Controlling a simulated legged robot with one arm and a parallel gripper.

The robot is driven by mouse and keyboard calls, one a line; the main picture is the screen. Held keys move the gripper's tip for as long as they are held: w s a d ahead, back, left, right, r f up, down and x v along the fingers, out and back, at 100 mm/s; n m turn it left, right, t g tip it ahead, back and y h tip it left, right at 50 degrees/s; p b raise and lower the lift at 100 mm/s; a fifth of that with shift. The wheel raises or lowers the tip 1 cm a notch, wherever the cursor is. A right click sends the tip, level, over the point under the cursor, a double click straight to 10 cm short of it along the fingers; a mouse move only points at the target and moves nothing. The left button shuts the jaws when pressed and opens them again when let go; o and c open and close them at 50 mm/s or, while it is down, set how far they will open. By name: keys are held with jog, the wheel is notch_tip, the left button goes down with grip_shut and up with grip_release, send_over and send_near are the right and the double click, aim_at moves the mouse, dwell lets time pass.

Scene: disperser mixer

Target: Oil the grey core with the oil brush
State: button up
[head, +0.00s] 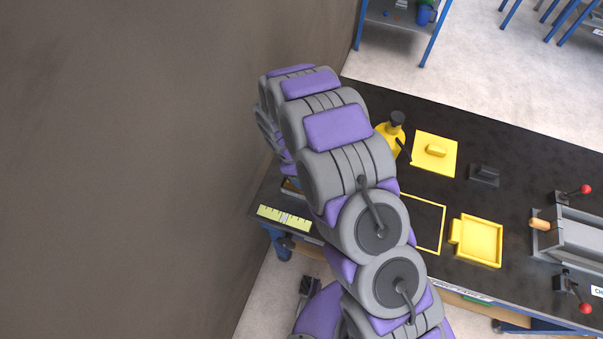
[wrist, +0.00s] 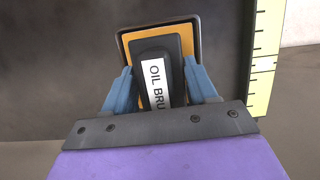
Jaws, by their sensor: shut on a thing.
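In the wrist view my gripper (wrist: 160,88) has its blue fingers closed on the black oil brush (wrist: 158,70), whose white label reads "OIL BRU". The brush is over or in a dark-rimmed tray with an orange-yellow inside (wrist: 128,46); I cannot tell whether it touches the tray. In the head view my arm hides the gripper and the brush. A dark grey block with a raised grip (head: 484,174), possibly the grey core, lies on the black bench.
The bench (head: 520,160) holds a yellow oil bottle (head: 388,138), a yellow plate with a grip (head: 435,154), an open yellow mould (head: 477,241) and a grey clamp fixture with red knobs (head: 575,240). A yellow ruler (head: 284,218) lies at the left edge, also in the wrist view (wrist: 264,60).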

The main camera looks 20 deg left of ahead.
jog(key=shift+r+p, duration=1.55)
jog(key=shift+r, duration=1.95)
jog(key=shift+s, duration=0.1)
